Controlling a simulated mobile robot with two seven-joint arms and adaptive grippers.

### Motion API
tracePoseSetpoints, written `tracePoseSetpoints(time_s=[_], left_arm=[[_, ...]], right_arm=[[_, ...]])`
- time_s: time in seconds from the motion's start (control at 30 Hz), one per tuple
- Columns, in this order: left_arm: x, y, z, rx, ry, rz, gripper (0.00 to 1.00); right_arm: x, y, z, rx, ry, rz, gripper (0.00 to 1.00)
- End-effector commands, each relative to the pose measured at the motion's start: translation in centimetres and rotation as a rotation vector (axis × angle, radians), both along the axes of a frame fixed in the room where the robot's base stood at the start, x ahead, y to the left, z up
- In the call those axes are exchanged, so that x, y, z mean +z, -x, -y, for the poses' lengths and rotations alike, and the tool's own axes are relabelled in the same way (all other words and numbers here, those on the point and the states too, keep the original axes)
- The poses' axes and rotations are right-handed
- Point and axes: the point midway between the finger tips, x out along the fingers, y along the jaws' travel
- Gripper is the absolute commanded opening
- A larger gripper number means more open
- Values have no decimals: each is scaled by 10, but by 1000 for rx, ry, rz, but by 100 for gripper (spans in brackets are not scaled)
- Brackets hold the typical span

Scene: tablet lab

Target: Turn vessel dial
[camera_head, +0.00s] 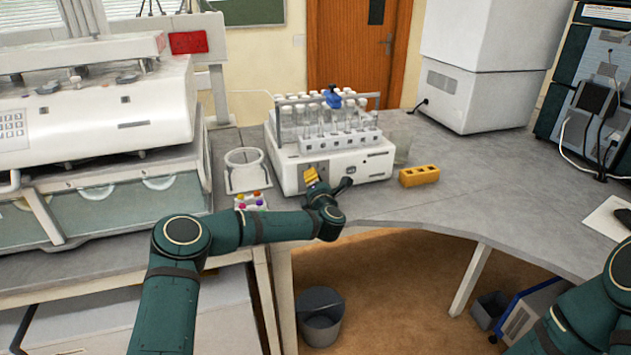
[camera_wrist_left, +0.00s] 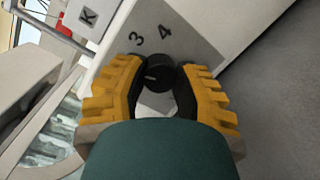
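The white instrument (camera_head: 340,171) stands on the grey bench with a rack of capped tubes on top. In the left wrist view its grey front panel (camera_wrist_left: 190,40) carries the numbers 3 and 4 and a round black dial (camera_wrist_left: 158,74). My left gripper (camera_head: 311,176) is at the front of the instrument. In the left wrist view, its yellow fingers (camera_wrist_left: 163,78) stand apart on either side of the dial, with dark inner pads close to it. I cannot tell whether they press on it. My right arm shows at the lower right, but its gripper is out of view.
A yellow block with holes (camera_head: 419,176) lies right of the instrument, near a clear beaker (camera_head: 402,150). A white round holder (camera_head: 246,172) and a small rack with coloured caps (camera_head: 250,202) sit left.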

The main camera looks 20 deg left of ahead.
Motion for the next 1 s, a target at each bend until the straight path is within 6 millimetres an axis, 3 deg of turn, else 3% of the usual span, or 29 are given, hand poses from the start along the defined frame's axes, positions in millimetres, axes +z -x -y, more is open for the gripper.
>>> tracePoseSetpoints(time_s=[0.47, 1.0], left_arm=[[3, 0, 0, 1, -70, -43, 0], [6, -1, 0, 3, -405, -267, 0]], right_arm=[[6, 1, 0, 1, 0, -3, 47], [29, 5, -1, 3, -3, -13, 47]])
